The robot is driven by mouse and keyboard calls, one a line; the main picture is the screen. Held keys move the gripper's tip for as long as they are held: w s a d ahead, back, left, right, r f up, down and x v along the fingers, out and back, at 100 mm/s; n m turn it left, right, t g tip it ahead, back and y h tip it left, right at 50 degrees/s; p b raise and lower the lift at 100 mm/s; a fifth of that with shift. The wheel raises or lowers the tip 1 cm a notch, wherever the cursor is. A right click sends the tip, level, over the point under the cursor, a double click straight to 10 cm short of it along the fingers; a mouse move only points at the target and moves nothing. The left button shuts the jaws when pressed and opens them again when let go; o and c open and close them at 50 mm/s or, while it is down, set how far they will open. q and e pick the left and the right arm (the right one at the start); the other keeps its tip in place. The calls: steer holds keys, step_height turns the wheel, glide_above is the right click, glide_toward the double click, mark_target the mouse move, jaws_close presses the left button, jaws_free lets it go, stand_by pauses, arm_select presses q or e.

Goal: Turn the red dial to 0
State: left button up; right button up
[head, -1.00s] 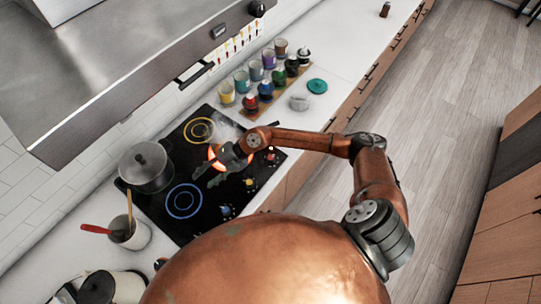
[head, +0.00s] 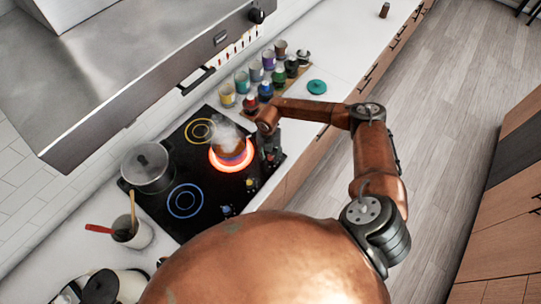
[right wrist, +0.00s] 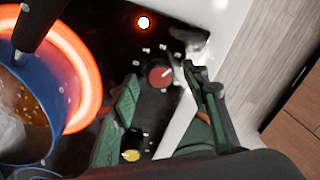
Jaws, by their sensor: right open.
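The red dial (right wrist: 159,75) shows in the right wrist view, with a pale pointer mark angled to the upper right. It sits on the black cooktop (head: 215,200) near its front edge. My right gripper (right wrist: 164,78) is open, with its two green fingers to the left and right of the dial. I cannot tell whether the fingers touch it. In the head view my right gripper (head: 270,148) is over the cooktop's right front corner and hides the red dial. My left gripper is not in view.
A blue pot (right wrist: 28,115) steams on the glowing red burner (head: 232,168), close left of my right gripper. A yellow dial (right wrist: 131,155) and a blue dial (head: 226,209) are along the same edge. A lidded grey pot (head: 147,165) stands at the cooktop's left.

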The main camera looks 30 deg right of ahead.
steer(key=shift+f, duration=0.5)
jaws_close()
